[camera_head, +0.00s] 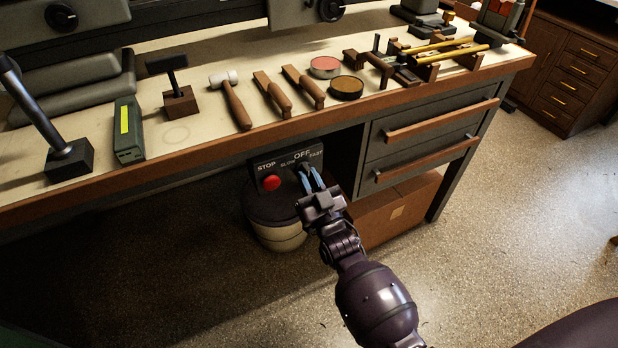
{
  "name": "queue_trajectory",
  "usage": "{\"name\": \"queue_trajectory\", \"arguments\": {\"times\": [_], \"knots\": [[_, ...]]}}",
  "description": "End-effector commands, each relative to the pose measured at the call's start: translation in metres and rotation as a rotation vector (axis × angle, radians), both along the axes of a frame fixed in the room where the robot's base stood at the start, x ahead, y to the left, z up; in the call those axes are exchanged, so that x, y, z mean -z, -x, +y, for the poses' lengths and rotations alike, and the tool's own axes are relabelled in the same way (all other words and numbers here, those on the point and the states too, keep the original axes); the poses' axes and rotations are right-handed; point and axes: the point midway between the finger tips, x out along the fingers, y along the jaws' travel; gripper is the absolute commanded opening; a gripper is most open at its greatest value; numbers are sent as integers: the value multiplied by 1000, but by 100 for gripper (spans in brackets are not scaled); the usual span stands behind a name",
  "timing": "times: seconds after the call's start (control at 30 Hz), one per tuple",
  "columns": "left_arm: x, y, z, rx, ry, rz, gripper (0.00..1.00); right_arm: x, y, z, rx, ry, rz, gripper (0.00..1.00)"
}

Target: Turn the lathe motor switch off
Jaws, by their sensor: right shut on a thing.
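The lathe motor switch panel (284,162) is a dark plate under the bench's front edge. It carries a red STOP button (271,183) on the left and a dial marked SLOW, OFF and FAST on the right. My right gripper (309,174) reaches up to the dial with its bluish fingers shut on the switch handle (303,166). The fingers hide much of the handle, so I cannot tell which mark it points to. My left gripper is not in view.
The workbench (180,134) above holds a mallet (234,98), wooden-handled tools, two round tins and a brass-rod fixture (435,52). A pale round container (277,234) and a brown box (399,212) stand below. The speckled floor at right is clear.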

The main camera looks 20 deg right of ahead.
Motion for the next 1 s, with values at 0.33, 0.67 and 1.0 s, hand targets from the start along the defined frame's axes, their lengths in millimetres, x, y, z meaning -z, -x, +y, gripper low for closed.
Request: {"name": "queue_trajectory", "arguments": {"times": [0.33,0.67,1.0], "knots": [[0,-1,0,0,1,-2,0,-1,-1,0,0,-2,-1,16],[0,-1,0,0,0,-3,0,-1,0,0,1,-1,-1,40],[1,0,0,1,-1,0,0,4,2,-1,0,-1,2,40]]}}
